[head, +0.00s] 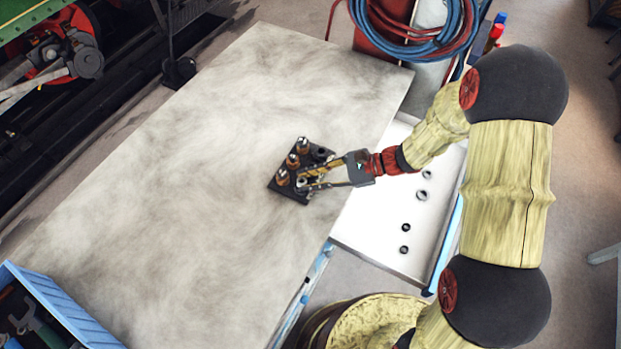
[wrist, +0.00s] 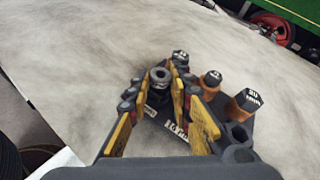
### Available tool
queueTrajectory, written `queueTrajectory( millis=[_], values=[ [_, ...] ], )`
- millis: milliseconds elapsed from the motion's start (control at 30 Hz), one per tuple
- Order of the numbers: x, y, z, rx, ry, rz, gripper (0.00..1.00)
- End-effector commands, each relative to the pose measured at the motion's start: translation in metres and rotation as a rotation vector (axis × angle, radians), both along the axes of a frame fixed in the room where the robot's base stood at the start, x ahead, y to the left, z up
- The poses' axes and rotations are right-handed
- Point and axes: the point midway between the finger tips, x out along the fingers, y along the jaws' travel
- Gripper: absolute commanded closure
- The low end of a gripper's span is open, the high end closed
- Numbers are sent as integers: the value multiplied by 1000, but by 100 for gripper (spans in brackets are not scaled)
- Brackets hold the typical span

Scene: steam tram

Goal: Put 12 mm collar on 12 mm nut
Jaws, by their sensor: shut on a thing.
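A black block (head: 290,196) stands on the table with several brass-coloured pieces with silver tops on it. In the wrist view a label (wrist: 178,131) shows on the block's near side, too blurred to read surely. My gripper (head: 308,178) is over the block's near right part, its fingers shut on a grey ring-shaped collar (wrist: 160,74). The collar's open top faces the wrist camera, between the fingertips. The fingers hide what lies under the collar, so I cannot tell whether it touches or surrounds a nut. I cannot read the collar's size.
A white open drawer (head: 375,215) right of the table holds several loose rings, such as a grey one (head: 422,195) and a black one (head: 404,250). The pale table (head: 190,170) is clear left of the block. A blue toolbox (head: 60,310) stands at the lower left.

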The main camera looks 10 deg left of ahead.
Motion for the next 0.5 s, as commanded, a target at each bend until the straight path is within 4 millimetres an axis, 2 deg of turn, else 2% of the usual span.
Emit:
queueTrajectory(
  millis=[33,67,400,500],
  values=[
    [1,0,-2,-4,0,-2,100],
    [1,0,-2,-4,0,-2,78],
    [0,-1,-2,-4,1,-1,59],
    [0,-1,-3,-4,1,-1,58]
  ],
)
